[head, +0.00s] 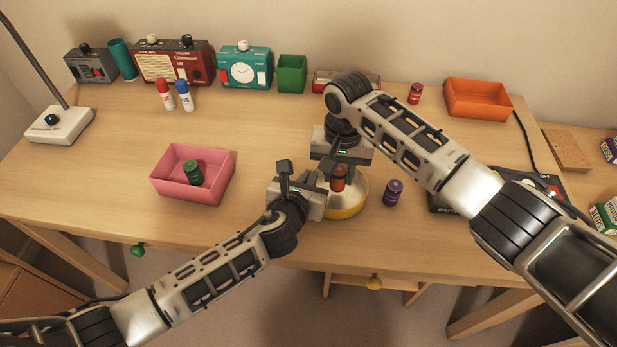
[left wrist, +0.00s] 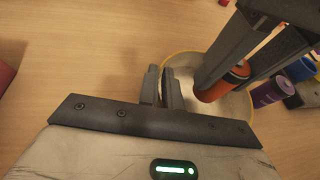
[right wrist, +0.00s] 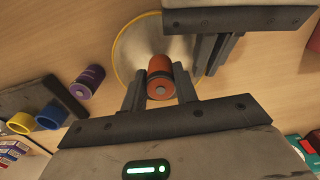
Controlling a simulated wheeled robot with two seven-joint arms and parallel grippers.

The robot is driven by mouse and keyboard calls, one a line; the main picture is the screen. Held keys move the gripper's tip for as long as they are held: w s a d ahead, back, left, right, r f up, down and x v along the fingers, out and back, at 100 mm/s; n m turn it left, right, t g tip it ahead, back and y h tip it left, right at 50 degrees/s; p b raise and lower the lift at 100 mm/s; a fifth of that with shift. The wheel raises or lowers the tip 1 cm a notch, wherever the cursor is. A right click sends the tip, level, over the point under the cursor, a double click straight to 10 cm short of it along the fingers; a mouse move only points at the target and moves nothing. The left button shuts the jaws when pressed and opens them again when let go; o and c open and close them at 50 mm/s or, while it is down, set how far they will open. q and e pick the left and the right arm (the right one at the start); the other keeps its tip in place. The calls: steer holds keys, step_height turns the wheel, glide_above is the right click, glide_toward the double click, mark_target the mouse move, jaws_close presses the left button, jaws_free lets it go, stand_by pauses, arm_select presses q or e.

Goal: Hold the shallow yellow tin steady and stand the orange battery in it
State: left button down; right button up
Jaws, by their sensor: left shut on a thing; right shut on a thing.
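The shallow yellow tin (head: 349,209) sits near the desk's front edge, its pale inside showing in the right wrist view (right wrist: 134,48). My left gripper (head: 322,184) is shut on the tin's near left rim; its fingers (left wrist: 163,88) straddle that rim in the left wrist view. My right gripper (head: 340,166) is shut on the orange battery (head: 338,182), held roughly upright over the tin's inside. The battery also shows between the fingers in the right wrist view (right wrist: 160,76) and in the left wrist view (left wrist: 224,84). I cannot tell whether its base touches the tin's floor.
A purple battery (head: 393,192) stands just right of the tin. A pink box (head: 168,186) holding a green battery (head: 193,172) is at the left. A dark device (head: 445,203) lies to the right, partly behind my right arm. An orange tray (head: 478,106) stands at the back right.

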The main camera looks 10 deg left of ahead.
steer(key=shift+f, duration=1.2)
steer(key=o, duration=1.1)
steer(key=shift+r, duration=0.1)
step_height(320, 180, up, 12)
steer(key=shift+f, duration=0.1)
arm_select(q)
steer(key=c, duration=1.5)
jaws_free()
steer(key=shift+s, duration=0.1)
